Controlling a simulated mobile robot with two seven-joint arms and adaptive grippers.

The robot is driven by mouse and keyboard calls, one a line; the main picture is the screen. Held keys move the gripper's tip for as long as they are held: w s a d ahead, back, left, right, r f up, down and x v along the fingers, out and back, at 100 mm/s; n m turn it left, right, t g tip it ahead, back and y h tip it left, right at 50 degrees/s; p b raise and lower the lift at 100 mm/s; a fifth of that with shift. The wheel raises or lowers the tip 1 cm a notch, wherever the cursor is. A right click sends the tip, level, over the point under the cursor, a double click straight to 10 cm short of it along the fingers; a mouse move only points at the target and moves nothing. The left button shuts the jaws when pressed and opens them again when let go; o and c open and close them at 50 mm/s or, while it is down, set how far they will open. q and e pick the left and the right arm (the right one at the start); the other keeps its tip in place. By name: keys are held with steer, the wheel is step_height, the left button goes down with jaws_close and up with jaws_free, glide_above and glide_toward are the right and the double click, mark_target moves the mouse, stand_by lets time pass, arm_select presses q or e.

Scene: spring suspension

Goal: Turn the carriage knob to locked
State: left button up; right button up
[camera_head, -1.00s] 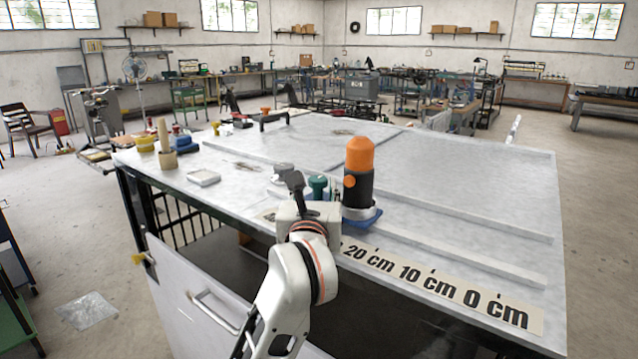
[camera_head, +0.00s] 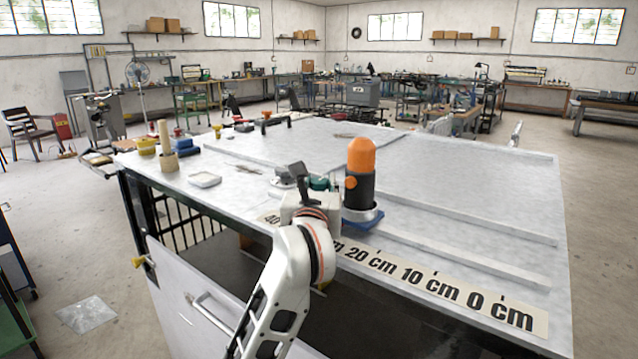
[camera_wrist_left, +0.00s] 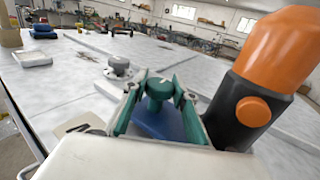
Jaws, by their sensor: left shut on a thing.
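The carriage shows as a blue base (camera_head: 362,219) on the bench, carrying a black cylinder with an orange dome (camera_head: 361,155) and an orange side button. In the left wrist view, the green carriage knob (camera_wrist_left: 159,89) has a pale mark on its top and stands over the blue base (camera_wrist_left: 162,124). My left gripper (camera_wrist_left: 160,98) has its green-padded fingers on both sides of the knob, shut on it. In the head view, my left gripper (camera_head: 319,185) is mostly hidden by its own wrist. The locked marking is not readable. My right gripper is not in view.
A grey round knob on a plate (camera_wrist_left: 120,68) stands left of the carriage. A scale strip (camera_head: 440,288) runs along the front edge. Low rails (camera_head: 460,262) cross the bench; its right surface is otherwise clear.

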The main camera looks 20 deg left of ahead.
arm_select(q)
steer(key=shift+m+h, duration=0.7)
steer(key=shift+h, duration=0.4)
steer(key=o, duration=0.8)
steer(key=shift+s, duration=0.15)
steer(key=s, duration=0.7)
steer(key=s+d, duration=0.1)
steer(key=s, duration=0.3)
steer(key=shift+s, duration=0.35)
